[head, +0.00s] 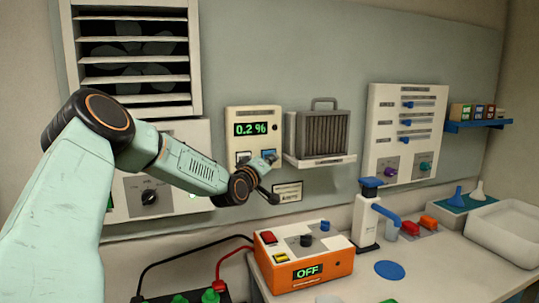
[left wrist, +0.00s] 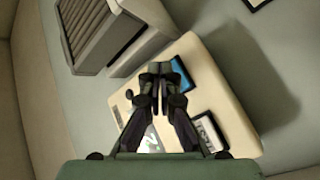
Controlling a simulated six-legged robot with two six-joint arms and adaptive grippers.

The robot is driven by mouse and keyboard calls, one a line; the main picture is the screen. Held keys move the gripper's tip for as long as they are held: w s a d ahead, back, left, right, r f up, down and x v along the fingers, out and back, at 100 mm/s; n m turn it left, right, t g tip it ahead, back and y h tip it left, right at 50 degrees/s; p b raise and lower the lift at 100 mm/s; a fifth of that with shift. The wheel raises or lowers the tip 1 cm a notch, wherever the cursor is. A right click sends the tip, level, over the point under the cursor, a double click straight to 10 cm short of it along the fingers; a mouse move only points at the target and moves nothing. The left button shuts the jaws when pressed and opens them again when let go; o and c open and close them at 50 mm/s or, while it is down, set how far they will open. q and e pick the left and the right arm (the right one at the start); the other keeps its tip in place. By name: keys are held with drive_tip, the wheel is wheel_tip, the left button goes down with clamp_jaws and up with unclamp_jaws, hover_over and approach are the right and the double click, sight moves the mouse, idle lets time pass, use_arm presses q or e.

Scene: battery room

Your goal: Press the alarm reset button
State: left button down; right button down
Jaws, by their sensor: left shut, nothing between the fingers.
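The cream wall unit (head: 253,113) has a green "0.2 %" display (head: 252,129). Below the display are a pale button (head: 243,157) and a blue button (head: 268,154). My left gripper (head: 273,159) is shut and empty, with its tips in front of the lower right of this unit. In the left wrist view, the closed fingertips (left wrist: 160,69) are beside the blue button (left wrist: 183,74) and cover part of the unit's face. The pale button in its dark frame (left wrist: 211,131) shows lower right. I cannot tell whether the tips touch the unit. No button lettering is readable. My right gripper is not in view.
A filter on a shelf (head: 320,135) is close to the right of the unit, and also shows in the left wrist view (left wrist: 100,30). A small label plate (head: 287,192) is below. An orange "OFF" box (head: 303,262), cables and a pump bottle (head: 368,225) occupy the bench.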

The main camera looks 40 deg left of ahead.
use_arm(q)
drive_tip(key=d, duration=0.1)
drive_tip(key=s+d+p, duration=0.1)
drive_tip(key=d, duration=0.1)
drive_tip(key=s+d+p, duration=0.1)
drive_tip(key=shift+s+d, duration=0.15)
drive_tip(key=shift+d, duration=0.1)
idle(0.4)
drive_tip(key=shift+f, duration=0.1)
idle(0.8)
